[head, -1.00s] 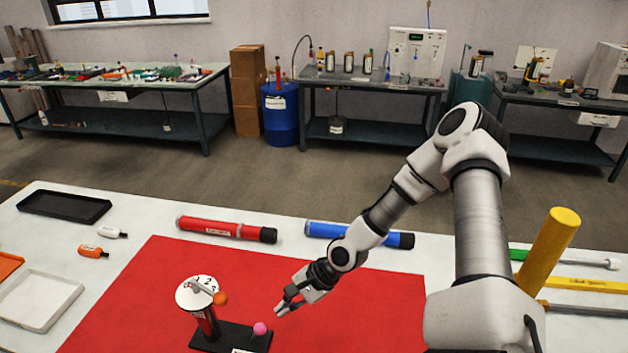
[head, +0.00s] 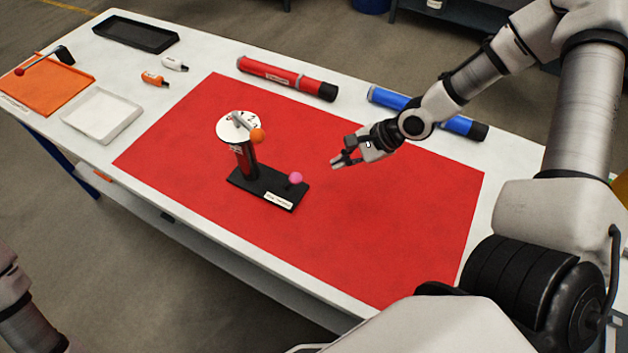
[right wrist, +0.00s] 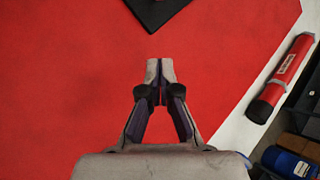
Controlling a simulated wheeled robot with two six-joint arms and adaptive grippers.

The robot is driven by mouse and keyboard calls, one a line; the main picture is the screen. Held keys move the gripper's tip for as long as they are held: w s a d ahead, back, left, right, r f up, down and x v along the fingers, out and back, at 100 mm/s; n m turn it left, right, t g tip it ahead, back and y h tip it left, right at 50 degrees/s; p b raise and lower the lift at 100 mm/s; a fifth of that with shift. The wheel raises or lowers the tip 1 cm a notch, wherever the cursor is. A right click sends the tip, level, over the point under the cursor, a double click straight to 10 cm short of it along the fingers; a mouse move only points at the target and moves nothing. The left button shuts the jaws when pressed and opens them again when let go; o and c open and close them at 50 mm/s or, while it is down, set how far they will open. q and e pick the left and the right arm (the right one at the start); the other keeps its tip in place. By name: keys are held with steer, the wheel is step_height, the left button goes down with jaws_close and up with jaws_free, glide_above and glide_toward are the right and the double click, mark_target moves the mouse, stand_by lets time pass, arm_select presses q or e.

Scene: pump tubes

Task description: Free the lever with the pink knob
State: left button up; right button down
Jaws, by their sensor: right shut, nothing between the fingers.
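The pink knob (head: 295,178) sits at the right end of a black base (head: 268,190) on the red mat. At the base's other end stands a red post (head: 244,160) with a white round dial (head: 228,126) and a grey lever (head: 241,121) ending in an orange knob (head: 257,135). My right gripper (head: 336,163) is shut and empty, above the mat to the right of the pink knob and apart from it. In the right wrist view its fingertips (right wrist: 160,62) meet; a corner of the black base (right wrist: 155,10) shows at the top. My left gripper is out of view.
A red tube (head: 285,77) and a blue tube (head: 400,105) lie along the table's back. A white tray (head: 102,132), an orange tray (head: 40,100), a black tray (head: 137,46) and two small bottles are at left. The red mat (head: 390,230) is mostly clear.

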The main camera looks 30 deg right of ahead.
mark_target(291, 182)
steer(key=x, duration=0.5)
steer(key=shift+w+a+r, duration=0.1)
steer(key=shift+a, duration=0.4)
steer(key=shift+a+r+p, duration=0.25)
steer(key=shift+a+p, duration=0.05)
steer(key=shift+a, duration=0.2)
steer(key=shift+a+r+p, duration=0.2)
steer(key=shift+a+p, duration=0.05)
steer(key=shift+a, duration=0.3)
steer(key=shift+a+r, duration=0.1)
steer(key=shift+a, duration=0.45)
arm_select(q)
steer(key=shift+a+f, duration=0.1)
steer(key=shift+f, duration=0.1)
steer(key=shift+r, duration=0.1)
arm_select(e)
steer(key=shift+d, duration=0.15)
